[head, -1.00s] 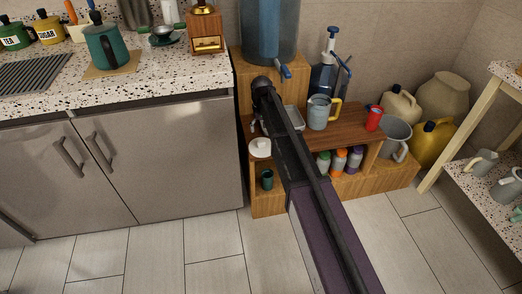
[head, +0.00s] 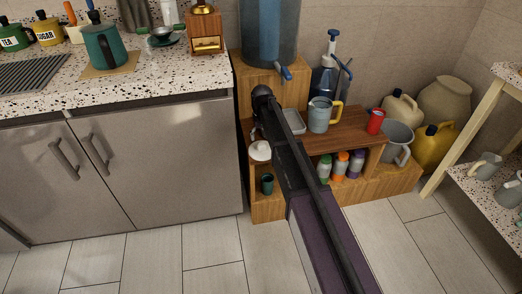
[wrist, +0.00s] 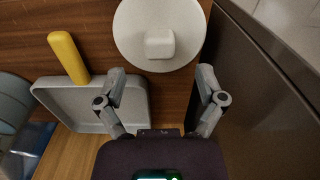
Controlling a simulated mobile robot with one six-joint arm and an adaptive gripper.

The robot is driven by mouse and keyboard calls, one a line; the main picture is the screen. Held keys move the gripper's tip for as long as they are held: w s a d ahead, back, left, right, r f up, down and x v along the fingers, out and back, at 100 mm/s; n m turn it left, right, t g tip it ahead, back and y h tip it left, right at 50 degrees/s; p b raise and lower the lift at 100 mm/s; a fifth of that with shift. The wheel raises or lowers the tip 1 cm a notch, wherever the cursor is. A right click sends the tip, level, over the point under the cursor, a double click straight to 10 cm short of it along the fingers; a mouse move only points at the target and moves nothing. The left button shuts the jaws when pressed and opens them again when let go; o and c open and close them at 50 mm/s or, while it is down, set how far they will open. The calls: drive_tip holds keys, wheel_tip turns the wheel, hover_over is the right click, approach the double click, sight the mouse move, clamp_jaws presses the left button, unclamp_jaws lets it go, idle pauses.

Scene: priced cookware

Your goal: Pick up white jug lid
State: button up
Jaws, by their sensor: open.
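The white jug lid (wrist: 133,30) is a round disc with a squarish knob (wrist: 160,44), at the top of the wrist view. In the head view the lid (head: 260,151) lies at the left end of the wooden shelf top. My gripper (wrist: 161,72) is open and empty. Its fingertips are spread left and right of the knob's line, just short of the lid's near edge in the wrist view. In the head view my gripper (head: 257,130) is just above the lid, partly hidden by my arm.
A grey tray (wrist: 122,108) lies left of my gripper, with a yellow handle (wrist: 68,57) beside it. The steel cabinet (head: 165,165) is close on the left.

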sight(262, 144)
drive_tip(key=shift+f+b, duration=2.4)
drive_tip(key=shift+f, duration=0.15)
drive_tip(key=c, duration=1.2)
